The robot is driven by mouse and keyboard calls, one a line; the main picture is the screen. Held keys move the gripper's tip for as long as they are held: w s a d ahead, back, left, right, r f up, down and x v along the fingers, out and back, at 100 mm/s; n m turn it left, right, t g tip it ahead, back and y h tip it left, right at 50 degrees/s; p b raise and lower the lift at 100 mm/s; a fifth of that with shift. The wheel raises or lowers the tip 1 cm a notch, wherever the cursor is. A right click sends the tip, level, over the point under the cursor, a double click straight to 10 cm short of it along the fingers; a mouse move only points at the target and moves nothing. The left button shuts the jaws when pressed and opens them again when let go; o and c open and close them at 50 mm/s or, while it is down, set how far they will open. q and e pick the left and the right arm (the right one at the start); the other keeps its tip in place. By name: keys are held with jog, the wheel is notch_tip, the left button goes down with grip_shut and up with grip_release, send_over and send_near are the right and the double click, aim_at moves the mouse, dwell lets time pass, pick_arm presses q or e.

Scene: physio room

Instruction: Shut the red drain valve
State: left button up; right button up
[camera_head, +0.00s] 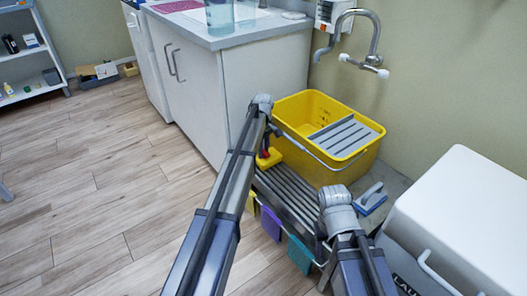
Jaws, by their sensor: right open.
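The red drain valve (263,154) shows as a small red part at the yellow outlet, low on the near left side of the yellow bucket (303,164). My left arm reaches up to the bucket's left corner. The dark end of my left gripper (269,132) is just above the red part and partly hidden by my arm; its jaws cannot be made out, nor whether it touches the valve. My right gripper (321,248) is open, low in front of the slatted rack, mostly hidden behind my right arm. The valve handle's angle is unclear.
The bucket stands by the slatted rack (287,192), with coloured cloths (271,222) hanging in front. A blue-grey brush (371,198) lies to its right, near a white box (470,215). A white cabinet (258,85) stands behind left, a wall tap (366,62) above.

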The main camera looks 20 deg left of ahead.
pick_arm(q)
jog(key=o, duration=0.4)
notch_tip(320, 180, up, 8)
jog(key=p, duration=0.8)
jog(key=shift+f, duration=0.1)
